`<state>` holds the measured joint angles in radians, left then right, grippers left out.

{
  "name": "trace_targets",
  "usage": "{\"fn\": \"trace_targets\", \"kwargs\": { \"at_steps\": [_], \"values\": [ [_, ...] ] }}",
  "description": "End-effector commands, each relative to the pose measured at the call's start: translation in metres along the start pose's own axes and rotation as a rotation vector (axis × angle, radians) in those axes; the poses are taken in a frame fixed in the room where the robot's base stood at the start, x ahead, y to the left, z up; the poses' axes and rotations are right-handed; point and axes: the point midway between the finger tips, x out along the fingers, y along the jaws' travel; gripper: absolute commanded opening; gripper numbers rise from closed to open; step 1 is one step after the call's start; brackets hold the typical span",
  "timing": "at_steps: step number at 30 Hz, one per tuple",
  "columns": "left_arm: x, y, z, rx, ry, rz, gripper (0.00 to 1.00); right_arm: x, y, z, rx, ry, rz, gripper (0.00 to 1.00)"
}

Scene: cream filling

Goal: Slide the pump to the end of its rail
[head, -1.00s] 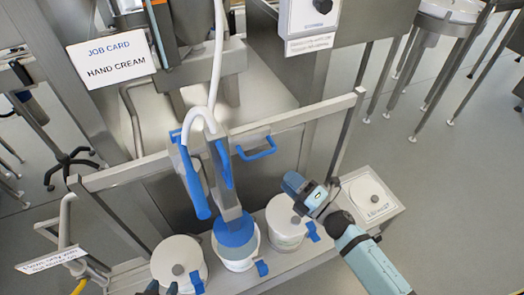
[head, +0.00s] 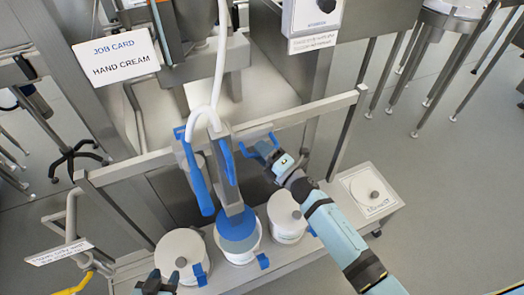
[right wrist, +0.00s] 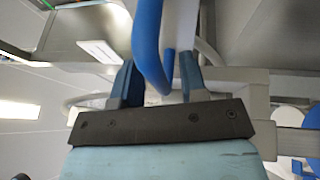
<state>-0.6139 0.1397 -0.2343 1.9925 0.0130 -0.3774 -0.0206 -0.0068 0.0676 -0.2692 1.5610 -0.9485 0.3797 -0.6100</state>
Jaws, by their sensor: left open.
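The pump (head: 228,165) hangs on the steel rail (head: 310,113) with its blue nozzle end over the middle tub (head: 243,255). Its blue side handle, a bent bar, also shows in the right wrist view (right wrist: 149,45). My right gripper (head: 262,150) is at this handle. In the right wrist view the bar lies between the parted fingers (right wrist: 158,80), with a gap to the right finger; it is not gripped. My left gripper (head: 155,282) is open at the bottom edge, in front of the left tub (head: 181,255), largely cut off.
A white hose (head: 222,55) rises from the pump. A job card (head: 118,58) reads HAND CREAM.

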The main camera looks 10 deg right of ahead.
Motion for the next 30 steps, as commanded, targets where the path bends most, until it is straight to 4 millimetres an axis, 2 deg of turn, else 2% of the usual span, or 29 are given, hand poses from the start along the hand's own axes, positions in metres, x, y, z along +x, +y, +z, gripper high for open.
{"fn": "trace_targets", "kwargs": {
  "at_steps": [1,5,12,17,23,30],
  "values": [
    [0.0,0.0,0.0,0.0,-0.001,0.0,0.43,0.0,0.0,0.0,0.0,0.0,0.0,0.28],
    [0.0,0.0,0.001,0.0,-0.001,0.0,0.43,0.0,0.0,0.0,0.0,0.0,0.0,0.0],
    [0.0,0.001,0.001,0.0,-0.001,0.001,0.43,-0.001,0.0,0.002,0.0,0.0,0.0,0.0],
    [0.001,0.001,0.002,-0.001,0.0,0.001,0.43,-0.006,-0.001,0.015,-0.003,-0.001,-0.001,0.0],
    [0.004,0.001,0.005,-0.001,0.001,0.001,0.43,-0.024,-0.002,0.057,-0.008,-0.003,-0.002,0.0],
    [0.012,0.0,0.017,-0.001,0.003,0.001,0.43,-0.055,-0.003,0.133,-0.008,-0.004,-0.001,0.0]
  ]
}}
